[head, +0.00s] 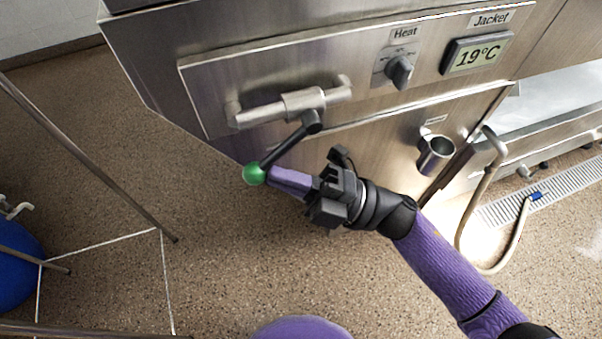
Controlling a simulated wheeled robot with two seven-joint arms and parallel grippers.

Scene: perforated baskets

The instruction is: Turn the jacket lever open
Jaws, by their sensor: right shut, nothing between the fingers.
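The jacket lever (284,146) is a black rod with a green ball (255,174) at its end. It comes from a metal valve body (303,102) on a short pipe fixed to the steel front panel. The lever slants down and left from the valve. My right gripper (274,180) is shut, with nothing held, and its purple fingers lie beside the green ball and just below the rod. I cannot tell whether they touch. My left gripper is not in view.
A Heat knob (399,71) and a Jacket display (477,54) reading 19°C are right of the valve. A metal frame (95,165) stands at left. The floor between is clear.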

